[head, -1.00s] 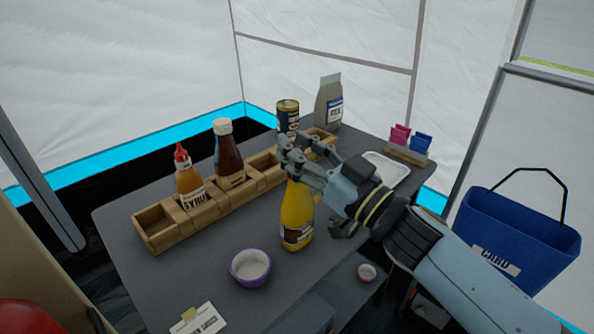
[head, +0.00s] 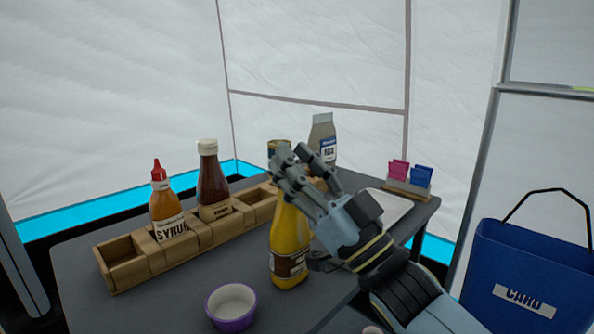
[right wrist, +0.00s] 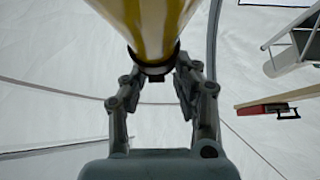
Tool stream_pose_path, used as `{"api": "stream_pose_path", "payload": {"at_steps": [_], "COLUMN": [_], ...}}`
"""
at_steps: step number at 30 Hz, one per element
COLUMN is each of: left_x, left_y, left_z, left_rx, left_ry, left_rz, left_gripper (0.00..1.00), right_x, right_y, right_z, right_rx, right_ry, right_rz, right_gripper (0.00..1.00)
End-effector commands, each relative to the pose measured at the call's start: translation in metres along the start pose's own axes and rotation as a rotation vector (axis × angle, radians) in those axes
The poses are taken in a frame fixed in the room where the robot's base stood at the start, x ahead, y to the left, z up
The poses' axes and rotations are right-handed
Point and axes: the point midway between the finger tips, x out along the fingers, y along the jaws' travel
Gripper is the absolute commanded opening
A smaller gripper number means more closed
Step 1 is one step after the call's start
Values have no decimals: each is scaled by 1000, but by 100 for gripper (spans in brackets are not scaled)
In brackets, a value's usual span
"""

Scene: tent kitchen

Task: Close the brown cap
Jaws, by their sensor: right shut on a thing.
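A yellow bottle (head: 289,240) with a brown label stands upright on the grey table. My right gripper (head: 296,172) is at the top of this bottle, its fingers on either side of the neck and hiding the cap in the head view. In the right wrist view the yellow bottle (right wrist: 150,25) comes down from the top edge, and a dark brown cap (right wrist: 155,67) sits at its narrow end between my right fingertips (right wrist: 155,85). How far the cap is closed cannot be told. My left gripper is not in view.
A wooden rack (head: 130,268) behind the yellow bottle holds a syrup bottle (head: 166,210), a dark sauce bottle (head: 212,185) and a can (head: 279,146). A purple bowl (head: 231,307) stands at the front. A grey bag (head: 322,135) and a white tray (head: 390,207) are further back.

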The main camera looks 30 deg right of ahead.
Motion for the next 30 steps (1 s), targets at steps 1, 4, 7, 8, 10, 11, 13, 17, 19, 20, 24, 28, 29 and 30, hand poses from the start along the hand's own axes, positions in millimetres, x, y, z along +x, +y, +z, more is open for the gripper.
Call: {"api": "stream_pose_path", "payload": {"at_steps": [1,4,7,8,10,11,13,17,19,20,24,28,29,30], "left_x": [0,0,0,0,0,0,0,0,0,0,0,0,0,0], "left_y": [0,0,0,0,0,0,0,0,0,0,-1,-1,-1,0], "left_z": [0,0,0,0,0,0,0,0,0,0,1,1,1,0], "left_rx": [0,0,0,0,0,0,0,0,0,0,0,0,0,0], "left_ry": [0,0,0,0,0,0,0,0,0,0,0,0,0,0], "left_rz": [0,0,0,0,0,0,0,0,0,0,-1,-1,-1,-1], "left_gripper": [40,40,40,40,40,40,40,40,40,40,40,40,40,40], "right_x": [-3,-3,-3,-3,-3,-3,-2,-2,-1,-1,-2,-14,-19,-27], "right_y": [1,1,1,1,1,1,0,0,0,0,0,0,0,0], "right_z": [5,5,5,5,5,5,4,3,2,2,2,2,2,2], "right_rx": [1,1,1,1,1,1,1,1,1,1,0,1,0,2], "right_ry": [-14,-14,-15,-15,-15,-14,-12,-8,-7,-6,-6,-8,-9,-10], "right_rz": [4,4,4,5,4,4,3,2,2,2,1,1,0,1], "right_gripper": [0,0,0,0,35,39,48,60,60,60,60,60,60,60]}}
